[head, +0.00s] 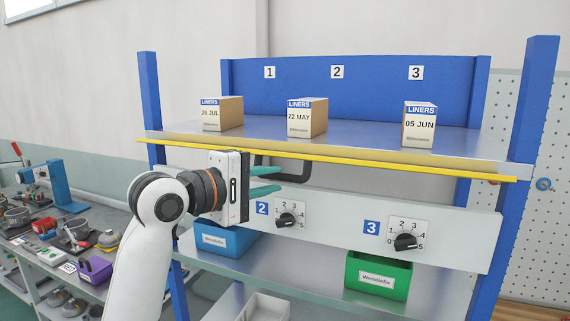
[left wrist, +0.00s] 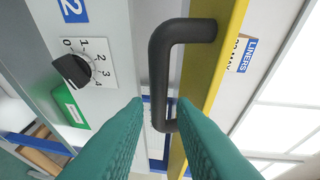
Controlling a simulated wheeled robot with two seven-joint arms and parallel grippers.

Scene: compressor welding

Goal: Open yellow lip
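The yellow lip (head: 330,159) is a long yellow bar along the front edge of the upper shelf; it also runs down the left wrist view (left wrist: 215,70). A black U-shaped handle (head: 303,172) hangs from its underside and shows large in the left wrist view (left wrist: 158,65). My left gripper (head: 280,179) is at the handle, just below the lip, with its teal fingers apart. In the left wrist view the fingertips (left wrist: 160,102) lie either side of the handle's lower part; whether they touch it I cannot tell. My right gripper is out of view.
Three liner boxes stand on the upper shelf, the middle one (head: 305,118) above the handle. A panel with dials (head: 405,242) lies below the lip. Blue (head: 222,240) and green (head: 378,277) bins sit on the lower shelf. A cluttered bench (head: 60,235) is at left.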

